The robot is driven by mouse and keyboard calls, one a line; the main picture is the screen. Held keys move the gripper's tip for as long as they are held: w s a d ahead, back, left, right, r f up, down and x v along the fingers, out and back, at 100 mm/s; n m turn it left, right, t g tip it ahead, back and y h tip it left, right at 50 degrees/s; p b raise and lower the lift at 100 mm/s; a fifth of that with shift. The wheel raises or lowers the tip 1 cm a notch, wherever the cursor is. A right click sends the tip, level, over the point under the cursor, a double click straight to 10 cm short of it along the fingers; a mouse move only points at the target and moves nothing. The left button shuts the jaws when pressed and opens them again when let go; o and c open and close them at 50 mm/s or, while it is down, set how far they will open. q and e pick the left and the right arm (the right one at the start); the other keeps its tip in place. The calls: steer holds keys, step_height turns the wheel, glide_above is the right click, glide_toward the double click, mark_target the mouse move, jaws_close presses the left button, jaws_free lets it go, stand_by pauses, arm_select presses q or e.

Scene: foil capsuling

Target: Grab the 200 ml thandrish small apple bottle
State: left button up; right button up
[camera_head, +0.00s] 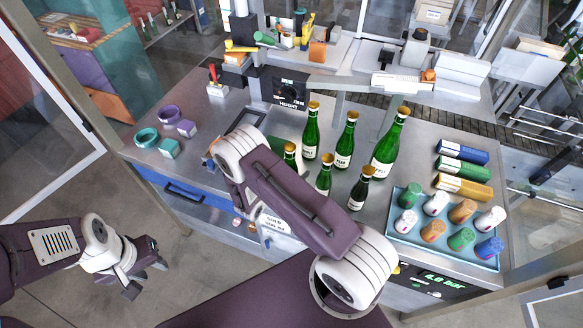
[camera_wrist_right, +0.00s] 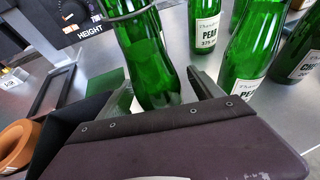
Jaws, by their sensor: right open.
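Several green bottles with gold caps stand on the steel table. In the head view, the short one (camera_head: 290,155) is partly hidden behind my right arm, and small ones stand in front (camera_head: 324,175) and at the front right (camera_head: 360,188). I cannot read which is the 200 ml apple bottle. In the right wrist view, my right gripper (camera_wrist_right: 168,98) is open, with its fingers on either side of a green bottle (camera_wrist_right: 150,55) whose label is not visible. My right gripper is hidden in the head view. My left gripper (camera_head: 147,278) is open and empty, off the table at lower left.
Taller bottles (camera_head: 386,145) stand close behind; one label in the wrist view reads PEAR (camera_wrist_right: 207,32). A blue tray (camera_head: 455,254) of coloured capsules is at the right, beside capsule stacks (camera_head: 462,170). A HEIGHT device (camera_head: 290,88) stands behind. Rings (camera_head: 147,137) lie at the left.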

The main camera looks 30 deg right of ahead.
steer(key=shift+w+d+f, duration=0.15)
steer(key=shift+w+d, duration=0.15)
steer(key=shift+d, duration=0.2)
arm_select(q)
steer(key=shift+s+a+r, duration=0.15)
steer(key=shift+a+r, duration=0.2)
steer(key=shift+a, duration=0.05)
arm_select(e)
steer(key=shift+w+f, duration=0.1)
steer(key=shift+f, duration=0.05)
steer(key=shift+d, duration=0.2)
steer(key=c, duration=0.8)
jaws_close()
steer(key=shift+a, duration=0.15)
arm_select(q)
steer(key=shift+d, duration=0.1)
